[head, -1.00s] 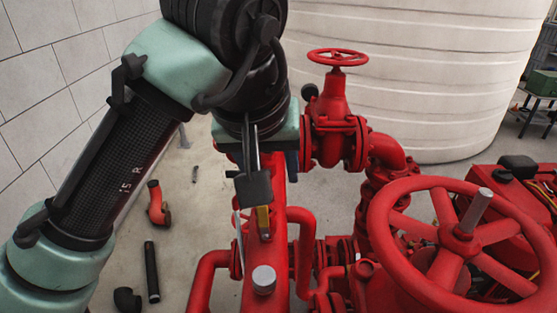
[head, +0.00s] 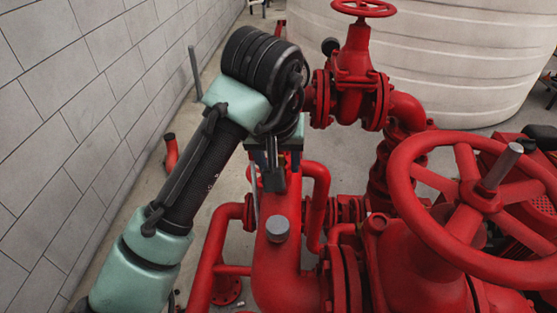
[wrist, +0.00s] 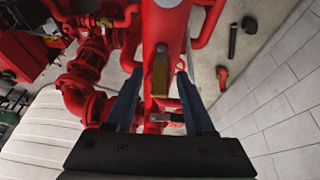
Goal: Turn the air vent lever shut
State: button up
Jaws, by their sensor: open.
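The air vent lever, a brass-yellow piece (wrist: 160,80), shows in the wrist view on top of the red pipe, between my two dark fingers. My gripper (wrist: 159,73) is open, with a finger on either side of the lever and gaps to both. I cannot tell whether its fingertips reach down to the lever's height. In the head view my gripper (head: 272,178) points down over the red pipe and hides the lever.
A grey cap (head: 277,229) tops the red pipe (head: 280,270) in front of my gripper. A large red handwheel (head: 470,195) stands at the right, and a smaller red-wheeled valve (head: 353,70) behind. A block wall (head: 80,110) is left, a white tank (head: 440,60) at the back.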

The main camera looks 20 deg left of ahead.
jog(key=shift+w+f, duration=0.1)
jog(key=shift+f, duration=0.1)
jog(key=shift+c, duration=0.3)
grip_shut()
jog(key=shift+r, duration=0.1)
dwell(1.0)
